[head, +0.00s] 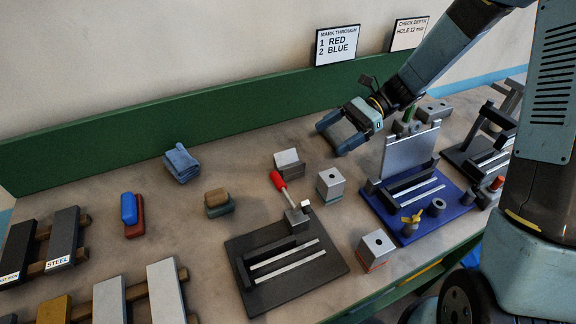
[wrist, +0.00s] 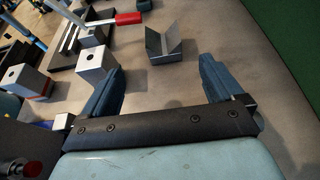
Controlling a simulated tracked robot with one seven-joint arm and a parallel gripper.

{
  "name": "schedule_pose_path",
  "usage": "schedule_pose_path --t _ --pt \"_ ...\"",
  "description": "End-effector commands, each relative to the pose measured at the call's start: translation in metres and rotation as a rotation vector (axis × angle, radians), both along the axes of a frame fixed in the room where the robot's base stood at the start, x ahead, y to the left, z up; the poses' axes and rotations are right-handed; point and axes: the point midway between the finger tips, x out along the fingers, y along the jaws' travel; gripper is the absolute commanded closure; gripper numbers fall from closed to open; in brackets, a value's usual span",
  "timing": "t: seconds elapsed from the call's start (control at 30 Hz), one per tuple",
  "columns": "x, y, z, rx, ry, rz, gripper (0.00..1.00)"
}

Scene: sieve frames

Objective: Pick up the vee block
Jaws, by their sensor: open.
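The vee block (head: 288,162) is a grey metal block with a V groove. In the head view it stands on the bench behind the red-handled clamp. In the wrist view the vee block (wrist: 164,45) lies ahead of the fingers, roughly in line with the gap between them. My gripper (head: 336,136) is above the bench, to the right of the vee block and apart from it. Its two blue fingers are spread with nothing between them, as the wrist view of the gripper (wrist: 163,75) also shows.
A red-handled toggle clamp (head: 280,182) on a dark fixture plate (head: 320,270) stands in front of the vee block. A grey block with a hole (head: 330,184) is to the right. A green backboard (head: 150,138) runs behind. Bench left of the vee block is partly clear.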

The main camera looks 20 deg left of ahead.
Motion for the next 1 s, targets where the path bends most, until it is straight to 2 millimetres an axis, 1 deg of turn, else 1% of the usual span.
schedule_pose_path --t 0.1,0.33,0.5,0.67,0.77,1.0 --pt "-0.013 0.014 -0.007 -0.001 0.001 0.005 0.06" --pt "-0.036 0.042 -0.022 0.0 0.0 0.005 0.06" --pt "-0.045 0.053 -0.028 0.0 -0.002 0.005 0.06" --pt "-0.048 0.057 -0.03 0.0 -0.003 0.004 0.06" --pt "-0.051 0.063 -0.032 0.0 -0.002 0.005 0.06" --pt "-0.068 0.088 -0.044 -0.001 0.0 0.006 0.06"
